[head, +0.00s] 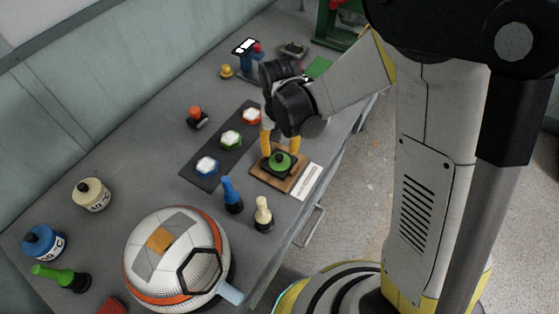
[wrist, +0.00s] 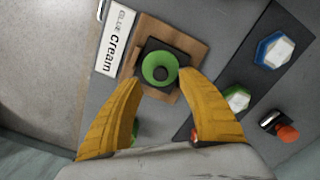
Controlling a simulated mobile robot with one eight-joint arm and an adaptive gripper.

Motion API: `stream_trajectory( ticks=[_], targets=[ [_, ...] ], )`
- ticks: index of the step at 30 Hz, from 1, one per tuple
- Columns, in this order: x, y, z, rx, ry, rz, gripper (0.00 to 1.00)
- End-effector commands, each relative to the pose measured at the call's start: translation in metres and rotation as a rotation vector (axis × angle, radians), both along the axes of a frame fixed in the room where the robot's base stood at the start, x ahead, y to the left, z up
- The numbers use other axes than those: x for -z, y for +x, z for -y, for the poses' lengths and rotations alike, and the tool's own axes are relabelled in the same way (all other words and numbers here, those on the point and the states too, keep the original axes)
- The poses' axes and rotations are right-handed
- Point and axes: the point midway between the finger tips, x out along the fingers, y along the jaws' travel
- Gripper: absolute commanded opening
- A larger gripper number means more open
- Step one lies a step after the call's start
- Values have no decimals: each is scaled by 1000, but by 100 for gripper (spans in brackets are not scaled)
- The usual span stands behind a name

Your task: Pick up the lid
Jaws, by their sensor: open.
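In the wrist view the green lid (wrist: 148,68) lies just ahead of the fingertips, near the picture's upper middle. My gripper (head: 280,153) points down over the board with its two yellow fingers apart, one on each side of the lid. I cannot tell whether the fingers touch the lid.
A black mat (head: 205,172) with several hexagonal pieces lies beside the board. A white label (head: 307,181) is on its other side. Blue (head: 231,196) and cream (head: 263,214) pieces stand nearby. A large ball (head: 175,255) fills the near end.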

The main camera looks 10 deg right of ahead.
Motion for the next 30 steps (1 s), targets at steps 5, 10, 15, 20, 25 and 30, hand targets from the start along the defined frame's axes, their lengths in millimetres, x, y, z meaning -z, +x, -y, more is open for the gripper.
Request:
stream_trajectory(
  ticks=[5,10,15,20,25,30],
  targets=[
    [33,-1,-1,0,0,0,47],
    [45,-1,-1,0,0,0,47],
    [43,-1,-1,0,0,0,42],
    [43,-1,-1,0,0,0,0],
    [43,-1,-1,0,0,0,0],
    [43,-1,-1,0,0,0,0]
  ],
)
